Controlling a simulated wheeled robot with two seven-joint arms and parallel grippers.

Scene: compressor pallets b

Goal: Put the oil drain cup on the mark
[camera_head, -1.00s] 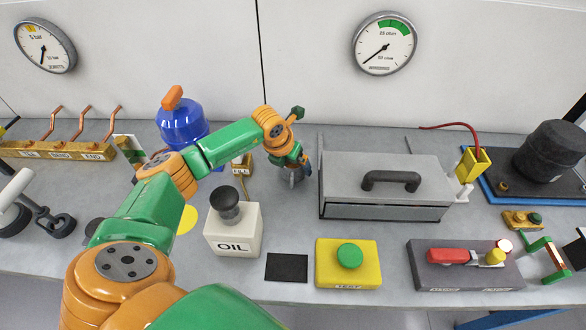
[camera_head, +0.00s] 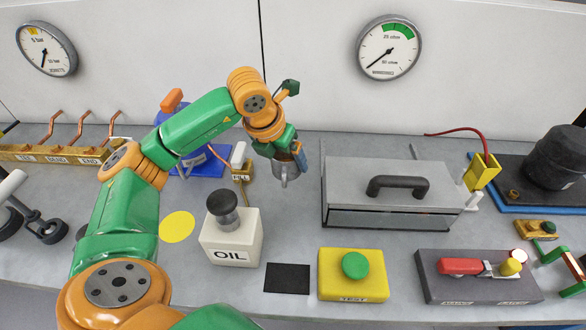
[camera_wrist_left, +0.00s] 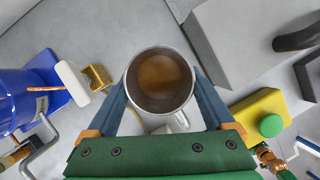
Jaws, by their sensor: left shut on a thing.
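The oil drain cup (camera_wrist_left: 160,78) is a grey metal cup with a side handle and brown liquid inside. It shows in the left wrist view, upright between the fingers, and partly in the head view (camera_head: 283,178). My left gripper (camera_wrist_left: 160,88) is shut on the cup; the head view shows it (camera_head: 286,160) behind the OIL box, left of the grey case. Two flat patches that could be the mark lie on the bench: a yellow disc (camera_head: 177,226) left of the OIL box and a black square (camera_head: 287,279) to its right. My right gripper is not in view.
The white OIL box (camera_head: 231,243) with a black knob stands between the patches. A yellow TEST button box (camera_head: 353,287) stands right of the black square. The grey case (camera_head: 385,185) is right of the cup. A blue container (camera_head: 170,115) and FILL fitting (camera_head: 241,172) are left.

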